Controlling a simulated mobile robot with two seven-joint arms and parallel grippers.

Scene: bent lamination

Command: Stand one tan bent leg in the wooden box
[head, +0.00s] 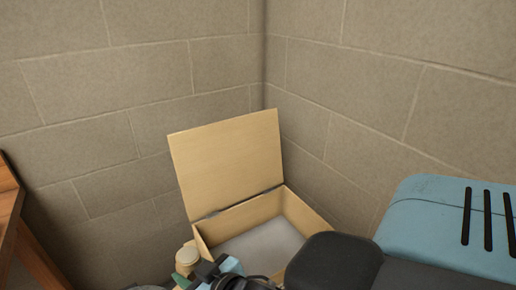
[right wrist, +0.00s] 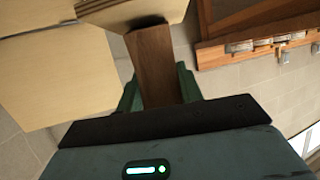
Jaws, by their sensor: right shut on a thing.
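The wooden box (head: 262,216) stands in the wall corner in the head view, its lid (head: 228,160) raised and its visible grey floor (head: 262,245) bare. My right gripper (head: 200,273) is low in the head view, just in front of the box's left side. In the right wrist view its green fingers (right wrist: 158,90) are shut on a brown wooden strip (right wrist: 155,62). A tan piece (right wrist: 130,12) shows at the strip's far end; I cannot tell if they are one part. A tan rounded piece (head: 187,256) shows by the fingers in the head view. My left gripper is not in view.
Block walls (head: 90,90) close in behind and to the right of the box. Brown wooden furniture (head: 12,225) stands at the left edge; brown woodwork with small grey items (right wrist: 260,45) shows in the right wrist view. My right arm hides the box's front right.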

